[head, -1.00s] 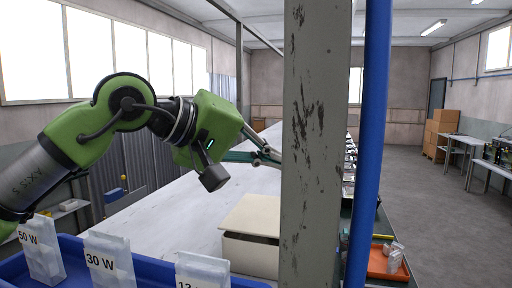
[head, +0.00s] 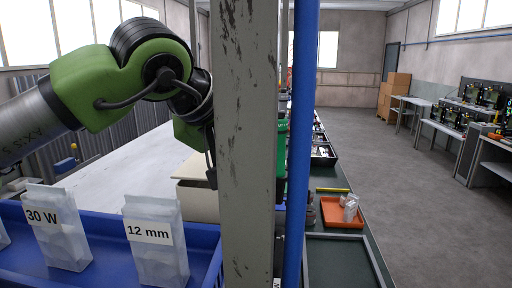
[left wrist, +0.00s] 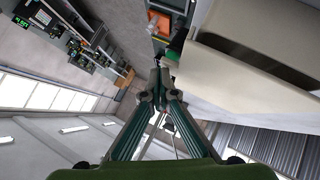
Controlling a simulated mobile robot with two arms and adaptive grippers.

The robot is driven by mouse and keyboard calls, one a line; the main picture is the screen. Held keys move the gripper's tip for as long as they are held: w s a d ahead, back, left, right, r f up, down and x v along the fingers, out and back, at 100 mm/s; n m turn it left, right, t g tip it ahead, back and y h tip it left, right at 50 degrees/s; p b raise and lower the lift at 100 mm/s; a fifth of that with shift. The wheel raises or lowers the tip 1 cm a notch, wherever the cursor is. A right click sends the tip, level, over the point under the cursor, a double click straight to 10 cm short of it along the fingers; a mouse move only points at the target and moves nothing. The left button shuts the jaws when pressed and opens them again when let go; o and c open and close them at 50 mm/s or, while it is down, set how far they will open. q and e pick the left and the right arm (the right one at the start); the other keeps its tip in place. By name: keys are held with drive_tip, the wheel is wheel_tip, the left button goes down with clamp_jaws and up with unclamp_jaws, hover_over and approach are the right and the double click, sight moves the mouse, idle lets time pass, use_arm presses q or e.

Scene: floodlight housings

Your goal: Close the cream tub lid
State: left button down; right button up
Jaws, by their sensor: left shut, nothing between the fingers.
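The cream tub (head: 197,204) stands on the white surface, its right side hidden behind the grey post. Its lid (head: 190,168) lies over the top, with a dark line between lid and body. In the left wrist view the cream tub (left wrist: 240,82) fills the upper right. A dark gap runs between two cream parts there; I cannot tell for certain which is the lid. My left gripper (left wrist: 158,77) is shut and empty, its tips beside the tub's edge and apparently apart from it. My right gripper is not in view.
A grey post (head: 247,130) and blue pipe (head: 299,130) block the middle of the head view. A blue tray (head: 95,225) with labelled bags (head: 155,245) is in front. An orange tray (head: 342,212) sits on the right. Open floor (head: 420,190) lies beyond.

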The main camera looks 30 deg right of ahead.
use_arm(q)
drive_tip(key=shift+s+f, duration=0.1)
drive_tip(key=shift+f, duration=0.05)
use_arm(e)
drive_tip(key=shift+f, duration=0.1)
use_arm(q)
drive_tip(key=shift+f, duration=0.1)
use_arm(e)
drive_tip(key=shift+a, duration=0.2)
use_arm(q)
drive_tip(key=shift+w+a+f, duration=0.2)
drive_tip(key=shift+w+a, duration=0.1)
drive_tip(key=shift+a, duration=0.15)
drive_tip(key=shift+s+a+r, duration=0.2)
drive_tip(key=shift+r, duration=0.25)
drive_tip(key=s+a+r+p, duration=0.2)
drive_tip(key=s+a+r, duration=0.1)
drive_tip(key=s+r, duration=0.2)
drive_tip(key=shift+s+r, duration=0.35)
drive_tip(key=shift+r, duration=0.5)
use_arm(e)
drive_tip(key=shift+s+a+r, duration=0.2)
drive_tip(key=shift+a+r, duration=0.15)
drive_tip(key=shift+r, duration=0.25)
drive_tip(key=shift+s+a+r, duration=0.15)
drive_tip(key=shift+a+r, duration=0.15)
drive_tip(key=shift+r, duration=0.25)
